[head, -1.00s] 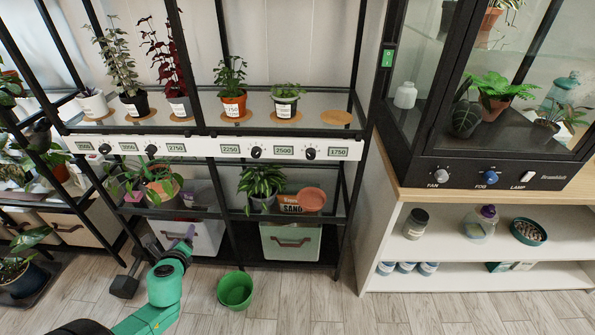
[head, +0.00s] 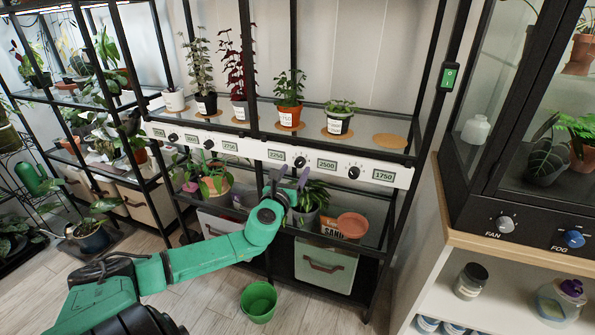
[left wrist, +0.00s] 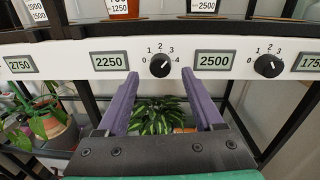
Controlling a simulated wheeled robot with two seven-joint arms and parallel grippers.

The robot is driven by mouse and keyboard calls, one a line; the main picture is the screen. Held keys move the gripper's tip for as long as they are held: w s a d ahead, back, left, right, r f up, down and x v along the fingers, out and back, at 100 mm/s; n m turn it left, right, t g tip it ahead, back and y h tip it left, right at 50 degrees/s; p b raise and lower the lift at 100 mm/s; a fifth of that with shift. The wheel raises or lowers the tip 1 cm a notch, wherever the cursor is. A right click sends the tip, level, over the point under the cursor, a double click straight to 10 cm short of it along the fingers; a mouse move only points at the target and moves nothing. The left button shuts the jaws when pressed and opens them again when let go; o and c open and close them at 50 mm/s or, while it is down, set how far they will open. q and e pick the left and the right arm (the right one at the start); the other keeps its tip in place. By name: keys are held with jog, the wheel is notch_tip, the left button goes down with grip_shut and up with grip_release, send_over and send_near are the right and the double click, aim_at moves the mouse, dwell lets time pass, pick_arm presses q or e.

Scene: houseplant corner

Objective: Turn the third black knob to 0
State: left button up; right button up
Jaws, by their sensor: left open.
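The third black knob (head: 299,157) sits on the white rail between the 2250 and 2500 displays. In the left wrist view the same knob (left wrist: 160,65) has a scale from 0 to 4; its white mark leans to the upper right, near 3. My left gripper (head: 287,177) is open and empty, just below and in front of this knob. In the left wrist view its purple fingers (left wrist: 160,77) stand either side of the knob's line, apart from it. The fourth knob (left wrist: 268,66) is to the right. My right gripper is not in view.
The rail (head: 265,150) runs under a shelf of potted plants. A green pot (head: 258,301) is on the floor. A cabinet (head: 520,228) stands at right.

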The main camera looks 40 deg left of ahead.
aim_at(300, 162)
pick_arm(q)
jog(key=shift+x, duration=1.45)
jog(key=shift+c, duration=0.2)
jog(key=shift+d, duration=0.1)
grip_shut()
